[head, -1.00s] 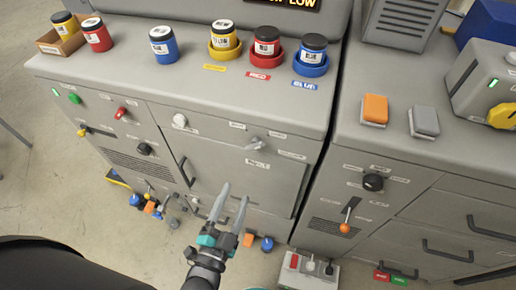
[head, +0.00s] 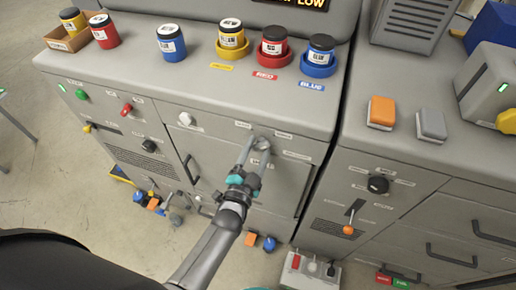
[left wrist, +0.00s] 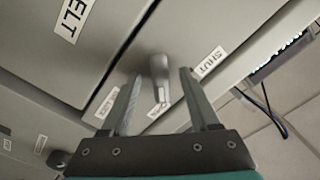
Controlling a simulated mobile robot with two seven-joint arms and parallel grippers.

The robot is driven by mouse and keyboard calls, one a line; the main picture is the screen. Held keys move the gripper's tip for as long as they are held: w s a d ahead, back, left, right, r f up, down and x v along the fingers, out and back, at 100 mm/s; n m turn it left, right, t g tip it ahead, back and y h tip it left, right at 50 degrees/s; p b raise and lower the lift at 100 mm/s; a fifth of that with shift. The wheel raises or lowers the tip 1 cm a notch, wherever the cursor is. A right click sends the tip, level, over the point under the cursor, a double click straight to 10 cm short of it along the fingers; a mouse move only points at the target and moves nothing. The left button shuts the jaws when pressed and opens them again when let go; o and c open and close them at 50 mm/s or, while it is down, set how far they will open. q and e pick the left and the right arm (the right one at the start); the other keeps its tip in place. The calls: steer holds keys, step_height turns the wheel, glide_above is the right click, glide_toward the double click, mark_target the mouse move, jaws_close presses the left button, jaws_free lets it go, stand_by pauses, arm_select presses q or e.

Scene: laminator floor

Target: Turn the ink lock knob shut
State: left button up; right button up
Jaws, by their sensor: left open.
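The ink lock knob is a small grey lever knob (left wrist: 160,75) on the grey cabinet front, near a drawer or door seam. In the left wrist view it sits between my two fingers, with gaps on both sides. A SHUT label (left wrist: 211,61) is to its right; other labels lie below and to its left. In the head view the knob (head: 262,144) is partly hidden by my left gripper (head: 257,155). This gripper is open, its fingers on either side of the knob. My right gripper is not in view.
Ink jars, including a yellow one (head: 232,32), stand on the cabinet top. A white knob (head: 185,118) and a black knob (head: 149,146) are left on the panel. A second cabinet with a black knob (head: 378,184) stands right. A pedal box (head: 309,272) is on the floor.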

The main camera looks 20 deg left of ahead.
arm_select(q)
steer(key=shift+w, duration=0.35)
jaws_close()
stand_by(0.3)
